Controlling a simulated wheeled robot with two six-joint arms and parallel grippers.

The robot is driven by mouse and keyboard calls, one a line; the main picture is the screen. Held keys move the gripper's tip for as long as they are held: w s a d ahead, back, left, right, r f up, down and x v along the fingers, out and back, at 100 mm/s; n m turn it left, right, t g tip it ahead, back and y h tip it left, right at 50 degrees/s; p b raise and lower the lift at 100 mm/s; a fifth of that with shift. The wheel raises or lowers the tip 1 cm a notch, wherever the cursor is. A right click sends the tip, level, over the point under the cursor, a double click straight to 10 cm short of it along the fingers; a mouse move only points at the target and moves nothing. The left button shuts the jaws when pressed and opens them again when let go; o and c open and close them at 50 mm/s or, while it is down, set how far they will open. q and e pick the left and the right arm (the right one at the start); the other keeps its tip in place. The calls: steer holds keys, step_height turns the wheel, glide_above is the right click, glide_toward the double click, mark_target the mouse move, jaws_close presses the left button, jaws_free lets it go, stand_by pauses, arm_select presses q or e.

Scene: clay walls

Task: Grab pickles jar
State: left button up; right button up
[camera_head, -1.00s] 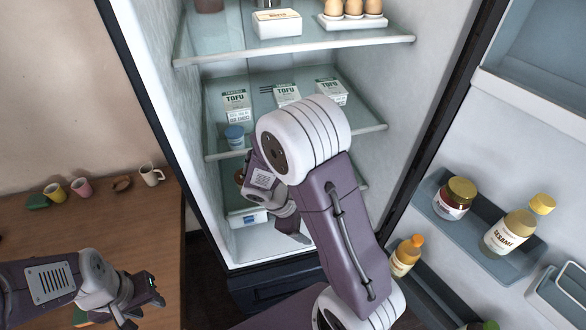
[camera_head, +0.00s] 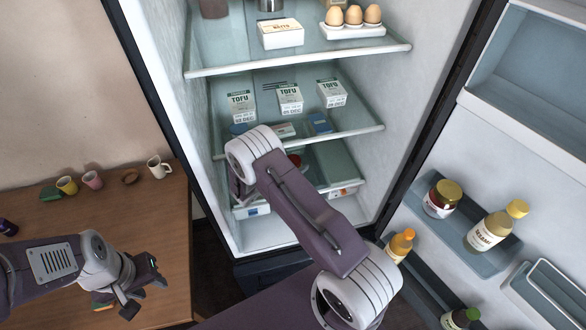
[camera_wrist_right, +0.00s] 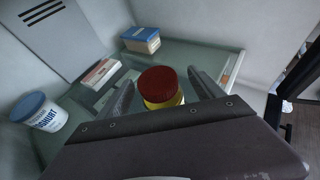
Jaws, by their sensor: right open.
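A jar with a red lid and yellow below it (camera_wrist_right: 161,86) stands on a glass shelf in the right wrist view; no label shows, so I cannot tell its contents. My right gripper (camera_wrist_right: 163,93) is open, with one finger on each side of the jar. I cannot tell whether either finger touches it. In the head view only a bit of red (camera_head: 295,160) shows behind my right arm, and the right gripper is hidden by that arm. My left gripper (camera_head: 147,290) is open and empty above the wooden table.
A yoghurt tub (camera_wrist_right: 40,112), a pale box (camera_wrist_right: 101,73) and a blue box (camera_wrist_right: 141,40) stand near the jar. Tofu cartons (camera_head: 290,98) sit on the fridge shelf. The open door holds a gold-lidded jar (camera_head: 442,199) and bottles (camera_head: 495,228). Mugs (camera_head: 92,180) stand on the table (camera_head: 165,225).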

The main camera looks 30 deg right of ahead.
mark_target(297, 158)
steer(key=x, duration=0.2)
steer(key=p+x, duration=0.1)
steer(key=x, duration=0.1)
steer(key=shift+w+d+f, duration=0.15)
steer(key=shift+w+f, duration=0.15)
steer(key=shift+f, duration=0.1)
steer(key=shift+s+r, duration=0.1)
steer(key=shift+s, duration=0.05)
steer(key=shift+c, duration=0.9)
jaws_close()
steer(key=shift+r, duration=0.1)
steer(key=shift+r+b, duration=0.2)
steer(key=shift+b, duration=0.1)
steer(key=shift+r, duration=0.35)
steer(key=s+a+b, duration=0.2)
steer(key=s, duration=0.6)
steer(key=s+a+b, duration=0.1)
steer(key=s+b, duration=0.1)
steer(key=s, duration=0.7)
steer(key=shift+s+a+b, duration=0.3)
steer(key=shift+a, duration=0.05)
